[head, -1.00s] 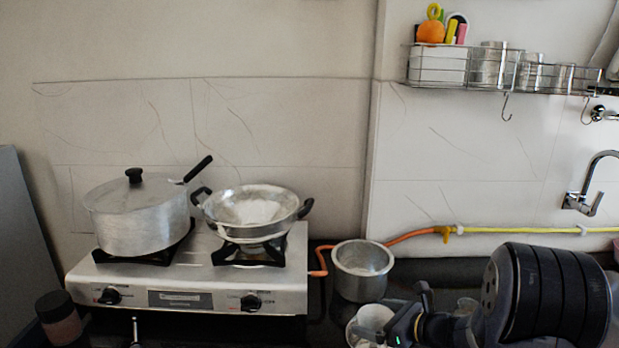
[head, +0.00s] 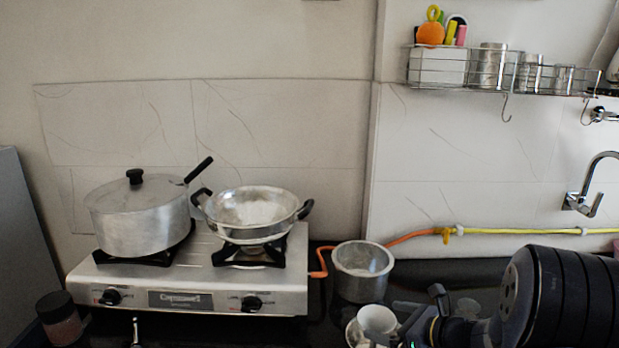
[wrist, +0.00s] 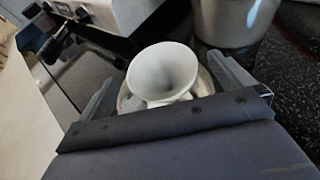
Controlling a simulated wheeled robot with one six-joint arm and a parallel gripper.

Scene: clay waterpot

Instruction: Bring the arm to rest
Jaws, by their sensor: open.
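My gripper (head: 425,318) is at the lower right of the head view, just right of a white cup (head: 376,322). In the wrist view, the fingers of my gripper (wrist: 168,82) are spread wide on either side of the cup (wrist: 163,72), with gaps between them and it. The cup stands upright on a saucer (head: 352,334), whose rim also shows in the wrist view (wrist: 207,82). The gripper is open and holds nothing. Its fingertips are hard to make out in the head view.
A metal pot (head: 362,272) stands close behind the cup. The stove (head: 190,285) at left bears a lidded saucepan (head: 138,220) and a wok-like pan (head: 255,208). A dark-lidded jar (head: 60,320) is at lower left. A wire rack (head: 500,72) and a tap (head: 590,190) are at right.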

